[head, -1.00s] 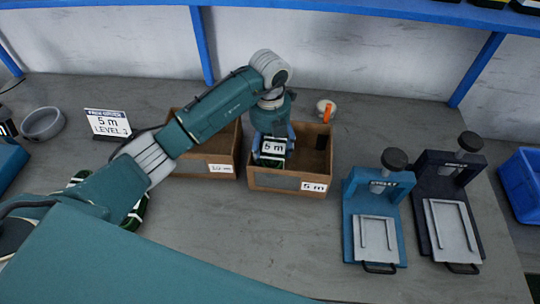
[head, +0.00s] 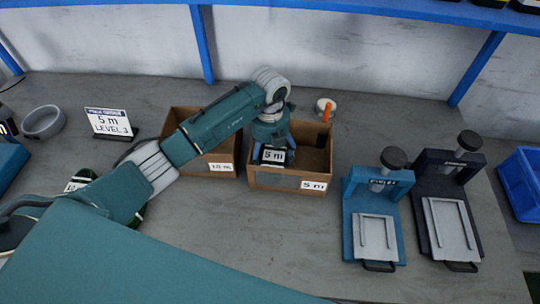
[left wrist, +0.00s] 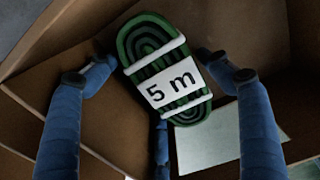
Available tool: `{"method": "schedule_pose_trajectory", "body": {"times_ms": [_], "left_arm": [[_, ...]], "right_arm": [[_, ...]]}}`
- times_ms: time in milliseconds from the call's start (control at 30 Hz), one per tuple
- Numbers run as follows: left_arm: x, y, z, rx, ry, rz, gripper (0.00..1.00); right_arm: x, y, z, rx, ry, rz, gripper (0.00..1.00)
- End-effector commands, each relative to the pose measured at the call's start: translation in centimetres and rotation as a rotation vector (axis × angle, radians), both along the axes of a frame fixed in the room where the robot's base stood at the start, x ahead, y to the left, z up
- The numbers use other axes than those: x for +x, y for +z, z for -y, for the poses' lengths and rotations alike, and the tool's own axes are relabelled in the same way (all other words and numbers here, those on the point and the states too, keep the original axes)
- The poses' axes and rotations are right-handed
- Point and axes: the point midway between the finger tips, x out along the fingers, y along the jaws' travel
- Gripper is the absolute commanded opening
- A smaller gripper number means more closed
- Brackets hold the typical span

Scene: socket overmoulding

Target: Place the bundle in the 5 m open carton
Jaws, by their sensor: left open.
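The bundle (left wrist: 165,70) is a green and black coil with white ties and a "5 m" label. In the head view the bundle (head: 272,156) shows inside the open brown carton (head: 265,182) marked "5 m". My left gripper (head: 272,140) reaches down into this carton from above. In the left wrist view its blue fingers (left wrist: 160,75) stand apart on both sides of the bundle, with gaps, so it is open. A third finger is partly hidden behind the bundle. I cannot tell whether the bundle lies flat on the carton floor. My right gripper is not in view.
A second carton (head: 221,167) stands close on the left, partly behind my arm. A "5 m LEVEL 3" sign (head: 108,122) and a grey bowl (head: 42,122) are further left. A blue press (head: 376,215) and a dark press (head: 450,205) stand right. Another green bundle (head: 75,186) is partly covered by my arm.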

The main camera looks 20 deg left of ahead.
Motion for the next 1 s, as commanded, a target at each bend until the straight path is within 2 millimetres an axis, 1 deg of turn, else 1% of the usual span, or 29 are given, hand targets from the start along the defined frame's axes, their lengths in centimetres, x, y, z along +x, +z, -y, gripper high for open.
{"method": "schedule_pose_trajectory", "body": {"times_ms": [67, 167, 267, 500, 600, 700, 833, 1000], "left_arm": [[0.0, 0.3, 0.0, 0.000, 0.000, 0.000, 0.78], [0.1, 1.1, 0.0, 0.000, 0.000, 0.003, 0.78], [0.2, 2.9, -0.1, 0.000, -0.001, 0.006, 0.78], [0.2, 8.1, 0.0, 0.000, -0.001, 0.005, 0.78], [0.1, 9.9, -0.1, 0.001, 0.000, 0.005, 0.78], [0.1, 11.2, 0.0, 0.000, 0.000, 0.003, 0.78], [0.0, 12.1, 0.0, 0.001, 0.000, 0.000, 0.78], [0.0, 12.3, 0.0, 0.000, 0.000, -0.001, 0.78]], "right_arm": [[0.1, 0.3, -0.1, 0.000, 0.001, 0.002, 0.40], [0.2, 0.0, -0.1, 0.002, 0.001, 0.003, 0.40], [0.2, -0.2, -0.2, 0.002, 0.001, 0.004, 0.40], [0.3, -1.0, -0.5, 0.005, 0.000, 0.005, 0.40], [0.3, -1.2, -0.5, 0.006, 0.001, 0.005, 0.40], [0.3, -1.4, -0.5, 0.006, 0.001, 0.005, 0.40], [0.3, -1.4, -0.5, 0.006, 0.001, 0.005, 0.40], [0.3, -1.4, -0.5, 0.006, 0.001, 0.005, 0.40]]}}
